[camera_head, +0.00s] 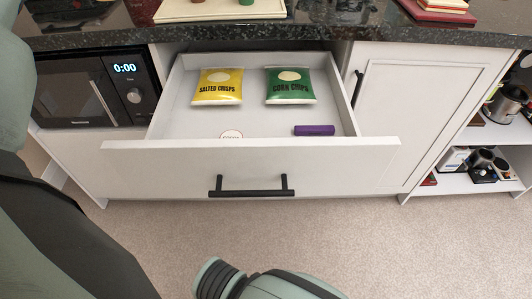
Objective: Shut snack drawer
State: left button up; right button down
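The snack drawer (300,155) stands pulled out below the dark countertop, with its white front panel towards me. Its black bar handle (250,191) is on the middle of the front. Inside lie a yellow bag of salted crisps (218,87), a green bag of corn chips (289,86), a purple bar (314,130) and a round white item (231,135) partly hidden by the front panel. Neither gripper's fingers show. Green and dark parts of my arms are at the left edge and bottom middle, apart from the handle.
A black microwave (95,88) sits left of the drawer. A closed white cabinet door (425,110) with a black handle is to the right, then open shelves (480,184) with appliances. The speckled countertop (270,33) holds a board and books. Carpet (400,250) in front is clear.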

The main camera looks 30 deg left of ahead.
aim_at(182, 154)
jog(key=k+j, duration=0.5)
jog(key=j, duration=0.15)
jog(key=k+j+z, duration=0.1)
jog(key=k+j, duration=0.4)
jog(key=j, duration=0.2)
jog(key=k+j, duration=0.5)
jog(key=j+z, duration=0.05)
jog(key=j, duration=0.05)
